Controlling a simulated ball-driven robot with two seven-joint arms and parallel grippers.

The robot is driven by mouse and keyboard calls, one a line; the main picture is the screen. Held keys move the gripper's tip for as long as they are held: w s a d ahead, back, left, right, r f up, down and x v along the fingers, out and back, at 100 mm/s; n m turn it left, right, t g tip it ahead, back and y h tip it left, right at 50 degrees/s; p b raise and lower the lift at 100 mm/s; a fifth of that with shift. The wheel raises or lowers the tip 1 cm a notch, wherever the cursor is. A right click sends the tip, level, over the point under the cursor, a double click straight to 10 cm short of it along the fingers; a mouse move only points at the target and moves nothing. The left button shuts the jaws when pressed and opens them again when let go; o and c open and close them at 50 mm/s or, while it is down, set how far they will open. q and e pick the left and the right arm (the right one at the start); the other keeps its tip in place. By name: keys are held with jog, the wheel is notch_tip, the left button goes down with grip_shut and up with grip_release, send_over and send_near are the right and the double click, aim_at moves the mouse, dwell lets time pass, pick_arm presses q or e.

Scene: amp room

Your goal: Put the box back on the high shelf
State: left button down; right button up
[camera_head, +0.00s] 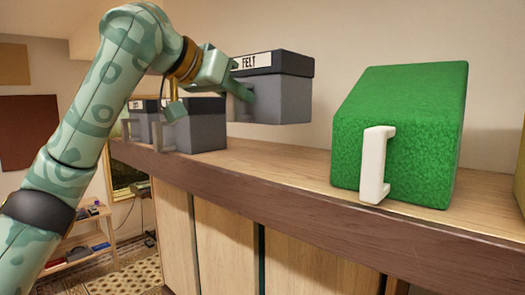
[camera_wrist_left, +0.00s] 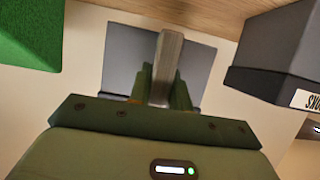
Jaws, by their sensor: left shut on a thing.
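The grey box (camera_head: 280,99) with a dark lid and a label reading FELT is in the head view. It hangs a little above the wooden shelf (camera_head: 270,160), with pale wall showing below its bottom edge. My left gripper (camera_head: 243,88) is shut on the box's handle on its front side. In the left wrist view my left gripper's fingers (camera_wrist_left: 163,88) close around the grey handle (camera_wrist_left: 166,50), with the box (camera_wrist_left: 120,62) behind it. The box looks roughly upright. My right gripper is in neither view.
A green fuzzy box (camera_head: 405,130) with a white handle stands on the shelf to the right. Grey lidded boxes (camera_head: 203,130) stand to the left. Bare shelf lies between them. A yellowish thing (camera_head: 521,165) shows at the right edge.

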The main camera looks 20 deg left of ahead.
aim_at(234, 109)
pick_arm(q)
jog(key=shift+s+d+f, duration=0.15)
jog(key=shift+s+f, duration=1.35)
jog(key=shift+f, duration=0.65)
jog(key=w+f, duration=0.1)
jog(key=a+f, duration=0.1)
jog(key=f, duration=0.1)
jog(key=shift+w+a, duration=0.2)
jog(key=shift+w, duration=0.2)
jog(key=shift+d+f, duration=0.2)
jog(key=shift+f, duration=0.1)
jog(key=shift+s+d+r, duration=0.1)
jog(key=shift+s+d, duration=0.35)
jog(key=shift+s, duration=0.05)
jog(key=c, duration=1.3)
grip_release()
jog(key=shift+w+a, duration=0.3)
jog(key=shift+s+d, duration=0.1)
jog(key=shift+d, duration=0.05)
jog(key=b+v, duration=0.1)
jog(key=v, duration=1.1)
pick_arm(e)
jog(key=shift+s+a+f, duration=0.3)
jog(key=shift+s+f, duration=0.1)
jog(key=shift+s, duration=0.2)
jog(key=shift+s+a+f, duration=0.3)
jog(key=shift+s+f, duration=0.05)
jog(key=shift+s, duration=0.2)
